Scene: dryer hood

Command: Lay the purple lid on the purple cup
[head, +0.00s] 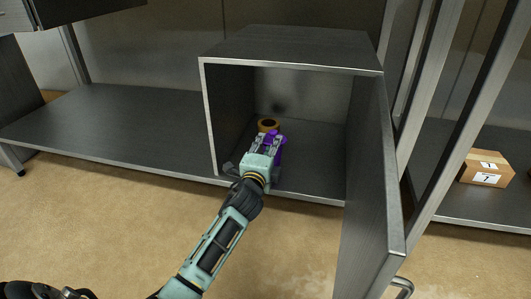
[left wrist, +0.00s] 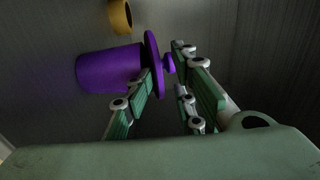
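The purple cup (left wrist: 105,69) is in the grey box, and a bit of purple shows beside my gripper in the head view. The purple lid (left wrist: 153,62), a thin disc with a small knob, is at the cup's mouth, roughly in line with it in the left wrist view. Whether it is fully seated I cannot tell. My left gripper (head: 270,143) reaches into the box. In the left wrist view its fingers (left wrist: 166,66) are apart, one overlapping the cup and lid edge, the other beyond the knob. My right gripper is not in view.
The grey box (head: 290,48) stands on a low shelf (head: 110,115), its door (head: 375,180) swung open on the right. A brown ring-shaped object (head: 268,125) is behind my gripper. It also shows in the left wrist view (left wrist: 120,16). A cardboard box (head: 484,168) sits far right.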

